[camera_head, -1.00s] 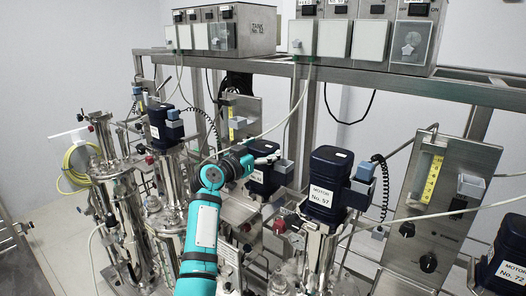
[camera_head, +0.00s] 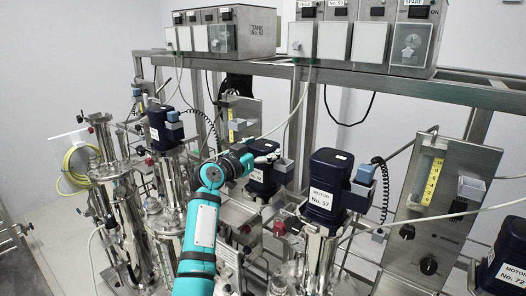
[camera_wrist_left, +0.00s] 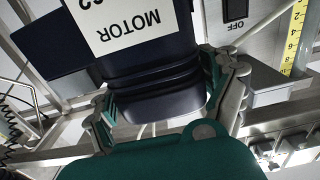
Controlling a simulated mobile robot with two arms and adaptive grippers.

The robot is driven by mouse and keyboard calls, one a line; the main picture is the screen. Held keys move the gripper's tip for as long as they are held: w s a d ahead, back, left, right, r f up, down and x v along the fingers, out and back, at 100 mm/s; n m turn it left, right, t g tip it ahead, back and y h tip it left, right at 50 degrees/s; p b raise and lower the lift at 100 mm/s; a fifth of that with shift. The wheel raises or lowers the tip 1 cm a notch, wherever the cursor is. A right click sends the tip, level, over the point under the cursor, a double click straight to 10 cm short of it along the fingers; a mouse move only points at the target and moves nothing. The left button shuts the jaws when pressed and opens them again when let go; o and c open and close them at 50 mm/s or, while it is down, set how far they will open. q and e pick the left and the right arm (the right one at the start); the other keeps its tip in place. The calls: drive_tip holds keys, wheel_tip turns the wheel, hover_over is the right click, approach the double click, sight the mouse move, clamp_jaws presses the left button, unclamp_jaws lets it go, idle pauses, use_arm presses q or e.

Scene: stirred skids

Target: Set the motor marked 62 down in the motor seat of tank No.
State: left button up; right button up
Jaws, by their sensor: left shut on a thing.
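A dark blue motor (camera_head: 258,182) is at the fingers of my left gripper (camera_head: 268,158), in the middle of the head view. Its white label is too small to read surely there. In the left wrist view the motor (camera_wrist_left: 155,75) is close and upside down in the picture. Its label reads MOTOR, with the number cut off at the top edge. The left gripper's fingers (camera_wrist_left: 165,110) are shut around its ribbed part. A plate reading TANK No. 62 or similar is on the control box (camera_head: 262,42) at the back. The seat under the motor is hidden. My right gripper is not in view.
Motor No. 57 (camera_head: 325,180) stands close to the right of the held motor. Another dark motor (camera_head: 162,130) stands on a steel tank at left. A panel with a yellow scale (camera_head: 430,180) and a steel frame rail (camera_head: 460,90) are at right. Cables hang all around.

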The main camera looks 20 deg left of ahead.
use_arm(q)
drive_tip(key=shift+r, duration=0.45)
drive_tip(key=shift+r+p, duration=0.85)
drive_tip(key=shift+r, duration=0.45)
drive_tip(key=shift+f, duration=0.15)
